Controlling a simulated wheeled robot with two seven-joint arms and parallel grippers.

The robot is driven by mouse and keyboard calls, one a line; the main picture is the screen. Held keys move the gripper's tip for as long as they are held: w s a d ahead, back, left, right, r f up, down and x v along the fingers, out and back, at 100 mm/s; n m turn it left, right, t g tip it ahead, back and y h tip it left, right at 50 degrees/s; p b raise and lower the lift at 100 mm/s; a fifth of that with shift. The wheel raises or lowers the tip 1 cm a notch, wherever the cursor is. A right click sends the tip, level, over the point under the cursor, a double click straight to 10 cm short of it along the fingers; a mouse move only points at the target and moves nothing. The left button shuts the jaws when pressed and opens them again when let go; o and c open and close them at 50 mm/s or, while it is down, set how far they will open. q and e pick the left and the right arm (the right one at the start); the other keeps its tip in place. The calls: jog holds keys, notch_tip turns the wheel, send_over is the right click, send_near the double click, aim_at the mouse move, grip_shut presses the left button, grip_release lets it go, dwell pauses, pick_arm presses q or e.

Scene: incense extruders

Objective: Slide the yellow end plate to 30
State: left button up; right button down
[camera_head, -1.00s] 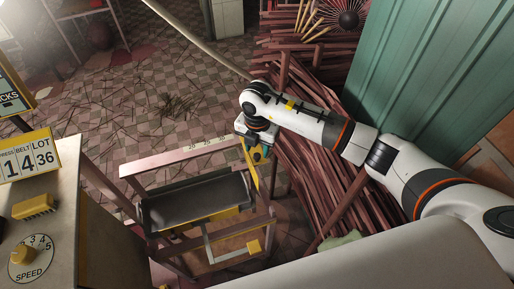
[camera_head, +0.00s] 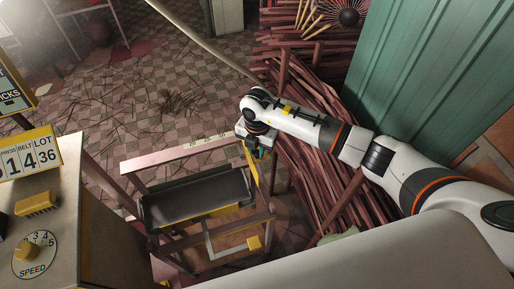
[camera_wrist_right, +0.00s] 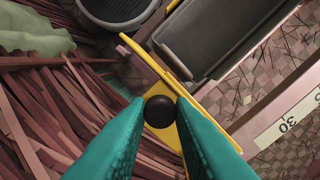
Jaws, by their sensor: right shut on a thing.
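The yellow end plate (camera_head: 251,163) is at the right end of the wooden frame in the head view. It shows larger in the right wrist view (camera_wrist_right: 189,132), with a round dark knob (camera_wrist_right: 159,112) on it. My right gripper (camera_wrist_right: 160,106) has its two teal fingers on either side of the knob, shut on it. In the head view the right gripper (camera_head: 262,153) is at the frame's far right corner. A pale scale strip (camera_wrist_right: 288,124) marked 30 lies on the rail, to the right of the plate in the wrist view. My left gripper is not in view.
A dark tray (camera_head: 195,198) sits inside the wooden frame (camera_head: 178,153). Bundles of reddish sticks (camera_head: 320,180) lie right of the frame, below my right arm. A machine with a speed dial (camera_head: 34,255) stands at the left.

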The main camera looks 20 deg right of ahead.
jog(key=a+b, duration=0.1)
jog(key=a, duration=0.5)
jog(key=shift+a, duration=0.15)
jog(key=c, duration=1.3)
grip_release()
jog(key=shift+s+d, duration=0.1)
jog(key=shift+d, duration=0.1)
jog(key=shift+o, duration=0.2)
notch_tip(320, 180, up, 12)
jog(key=b, duration=0.3)
jog(key=shift+b, duration=0.4)
